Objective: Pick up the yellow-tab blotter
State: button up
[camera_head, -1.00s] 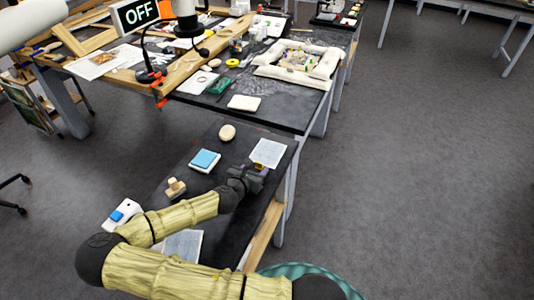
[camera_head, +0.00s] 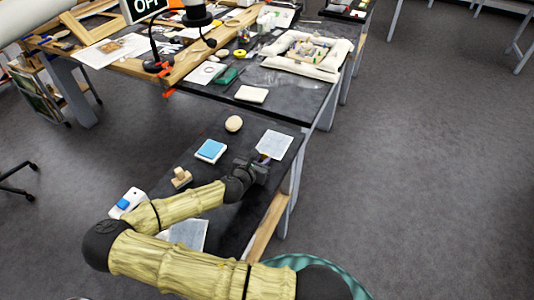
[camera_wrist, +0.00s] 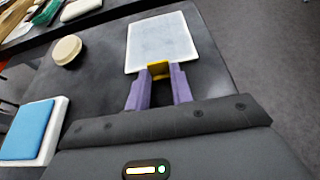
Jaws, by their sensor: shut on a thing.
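The yellow-tab blotter is a thin pale sheet (camera_wrist: 162,40) with a yellow tab (camera_wrist: 159,69) on its near edge. In the head view the sheet (camera_head: 274,144) shows at the right end of the near dark table. My gripper (camera_wrist: 158,80) has its purple fingers shut on the yellow tab. In the head view my gripper (camera_head: 262,160) is at the sheet's near edge, and the fingertips are hard to make out. I cannot tell whether the sheet touches the table or is just above it.
A blue-topped white block (camera_head: 210,150), a round cream piece (camera_head: 234,123) and a small wooden block (camera_head: 181,177) stand left of my gripper. Another pale sheet (camera_head: 189,234) lies partly behind my arm. A cluttered larger table (camera_head: 290,95) stands behind.

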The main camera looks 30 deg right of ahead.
notch_tip(320, 180, up, 10)
dwell(0.5)
jog(key=shift+w, duration=0.1)
dwell(0.4)
